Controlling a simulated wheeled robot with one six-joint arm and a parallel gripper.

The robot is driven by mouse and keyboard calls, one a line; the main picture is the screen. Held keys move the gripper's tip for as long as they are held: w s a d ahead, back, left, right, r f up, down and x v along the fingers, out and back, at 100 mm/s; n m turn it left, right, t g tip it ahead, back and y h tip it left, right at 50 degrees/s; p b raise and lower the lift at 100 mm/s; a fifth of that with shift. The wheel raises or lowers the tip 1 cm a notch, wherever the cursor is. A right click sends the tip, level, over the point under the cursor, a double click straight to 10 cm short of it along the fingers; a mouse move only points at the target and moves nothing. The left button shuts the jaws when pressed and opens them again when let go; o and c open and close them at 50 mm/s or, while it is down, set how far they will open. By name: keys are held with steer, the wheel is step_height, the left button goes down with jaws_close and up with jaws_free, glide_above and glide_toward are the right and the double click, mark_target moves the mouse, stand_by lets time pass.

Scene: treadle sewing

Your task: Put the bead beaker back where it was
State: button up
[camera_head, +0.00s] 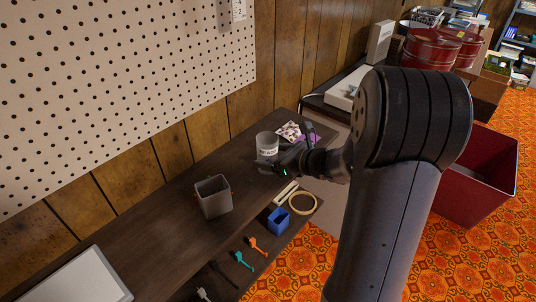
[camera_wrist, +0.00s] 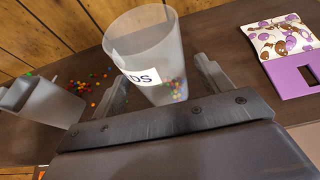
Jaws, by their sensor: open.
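The bead beaker (camera_head: 267,144) is a translucent, frosted cup with a white label, standing on the dark wooden worktop. In the wrist view the beaker (camera_wrist: 150,45) shows the letters "DS" on its label and several coloured beads low inside. My gripper (camera_head: 268,164) is at the near side of the beaker, low over the worktop. In the wrist view my gripper (camera_wrist: 163,72) is open, with one finger on each side of the beaker's lower part. Whether either finger touches it I cannot tell.
Loose beads (camera_wrist: 95,85) lie scattered beside the beaker. A grey square bin (camera_head: 213,197) stands to the left. A patterned fabric piece (camera_head: 290,131) and purple item (camera_wrist: 293,73) lie behind. A blue box (camera_head: 278,221), a wooden hoop (camera_head: 302,203) and coloured tools (camera_head: 257,246) are nearer.

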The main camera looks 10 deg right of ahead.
steer(key=p+v, duration=0.1)
steer(key=v, duration=0.9)
